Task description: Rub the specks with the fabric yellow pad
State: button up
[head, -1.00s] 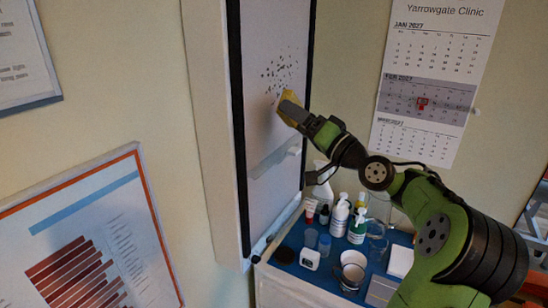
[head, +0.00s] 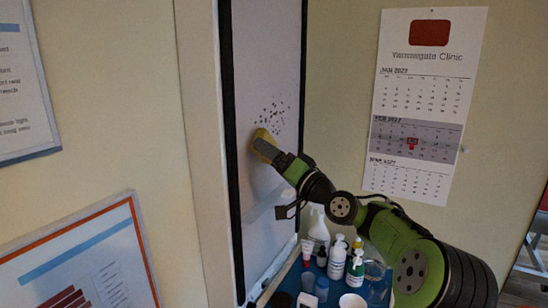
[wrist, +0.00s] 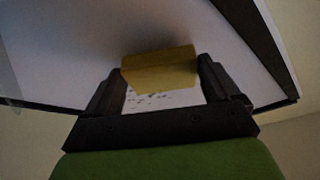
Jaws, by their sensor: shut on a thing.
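The yellow fabric pad (head: 262,136) is held at the end of my gripper (head: 266,147), against or very close to the white panel (head: 262,60) on the wall. In the wrist view the pad (wrist: 160,68) sits between the two dark fingers of my gripper (wrist: 160,84), which are shut on it. Dark specks (head: 270,115) are scattered on the panel just above and right of the pad. Some specks (wrist: 150,98) also show between the fingers in the wrist view. The pad hides part of the panel behind it; I cannot tell whether it touches.
Below the panel a blue-topped surface holds a spray bottle (head: 319,229), white bottles (head: 337,257), a red-capped tube (head: 307,252) and a white cup (head: 352,302). A wall calendar (head: 420,110) hangs to the right. Framed posters (head: 80,255) are at left.

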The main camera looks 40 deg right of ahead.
jog(key=shift+w+a, duration=0.3)
jog(key=shift+w, duration=0.45)
dwell(0.4)
jog(key=w+d+p, duration=0.1)
jog(key=d+p, duration=0.1)
jog(key=d, duration=0.1)
jog(key=w+d+p, duration=0.1)
jog(key=d+p, duration=0.2)
jog(key=w+d+p, duration=0.1)
jog(key=d+p, duration=0.2)
jog(key=d, duration=0.1)
jog(key=shift+w+r, duration=0.35)
jog(key=shift+w+d+f+p, duration=0.15)
jog(key=shift+d+p, duration=0.25)
jog(key=shift+p, duration=0.2)
jog(key=shift+w+d+p, duration=0.2)
jog(key=shift+d+p, duration=0.35)
jog(key=shift+p, duration=0.55)
jog(key=shift+w+d+p, duration=0.25)
jog(key=shift+d+p, duration=0.15)
jog(key=shift+d, duration=0.2)
jog(key=shift+w+d+p, duration=0.2)
jog(key=shift+d+p, duration=0.15)
jog(key=shift+d, duration=0.25)
